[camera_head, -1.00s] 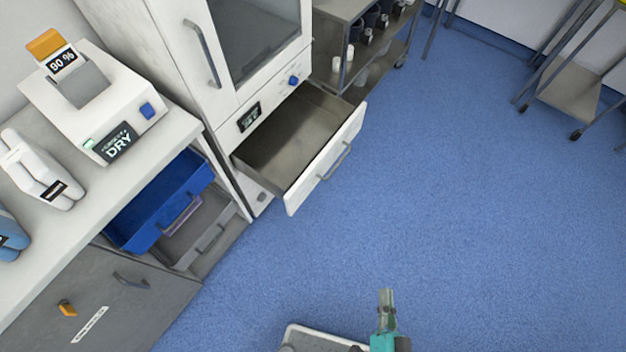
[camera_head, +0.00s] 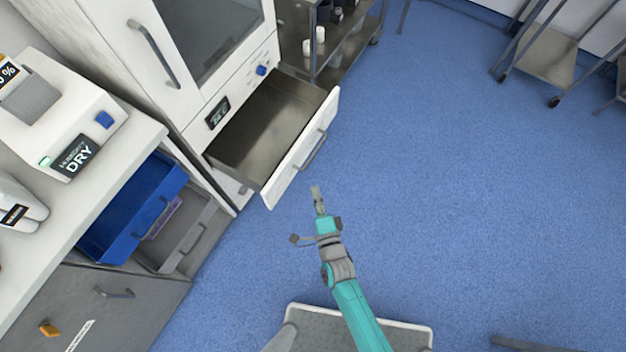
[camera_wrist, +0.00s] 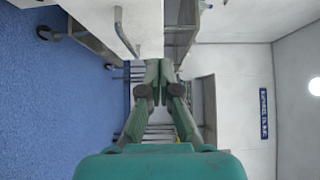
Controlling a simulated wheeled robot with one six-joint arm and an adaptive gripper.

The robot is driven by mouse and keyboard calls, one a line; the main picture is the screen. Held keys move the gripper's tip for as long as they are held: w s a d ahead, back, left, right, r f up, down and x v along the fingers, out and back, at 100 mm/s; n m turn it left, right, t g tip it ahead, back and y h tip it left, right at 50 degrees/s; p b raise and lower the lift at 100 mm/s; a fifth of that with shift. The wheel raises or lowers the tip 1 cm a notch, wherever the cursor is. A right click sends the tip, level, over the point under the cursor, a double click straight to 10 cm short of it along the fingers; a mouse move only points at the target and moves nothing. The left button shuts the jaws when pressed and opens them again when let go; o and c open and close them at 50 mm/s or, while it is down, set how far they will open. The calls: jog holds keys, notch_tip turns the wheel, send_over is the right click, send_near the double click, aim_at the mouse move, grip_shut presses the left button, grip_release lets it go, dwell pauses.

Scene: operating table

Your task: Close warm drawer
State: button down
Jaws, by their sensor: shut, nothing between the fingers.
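The warm drawer (camera_head: 298,158) is pulled well out of the bottom of the white cabinet (camera_head: 195,75), and its grey inside looks empty. It has a white front with a grey bar handle (camera_head: 314,151). In the wrist view, a white panel with a bar handle, likely the drawer front (camera_wrist: 135,28), shows at the top. My gripper (camera_head: 317,190) is shut and empty. In the head view it appears just below and right of the drawer front, over the floor. I see no clear contact with the drawer. In the wrist view its fingers (camera_wrist: 157,82) are together.
A blue open drawer (camera_head: 135,208) and a grey one (camera_head: 185,235) stick out under the counter at left. A white device reading DRY (camera_head: 62,115) stands on the counter. A metal shelf cart (camera_head: 335,45) stands right of the cabinet. The blue floor (camera_head: 450,190) at right is clear.

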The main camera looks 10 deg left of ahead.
send_near(295, 153)
jog(key=w+d, duration=0.1)
jog(key=w, duration=0.3)
jog(key=shift+w+a+r, duration=0.1)
jog(key=shift+w+a, duration=0.2)
jog(key=shift+a, duration=0.3)
jog(key=shift+w+a, duration=0.3)
jog(key=shift+a, duration=0.25)
jog(key=shift+w+a, duration=0.2)
jog(key=shift+a, duration=0.4)
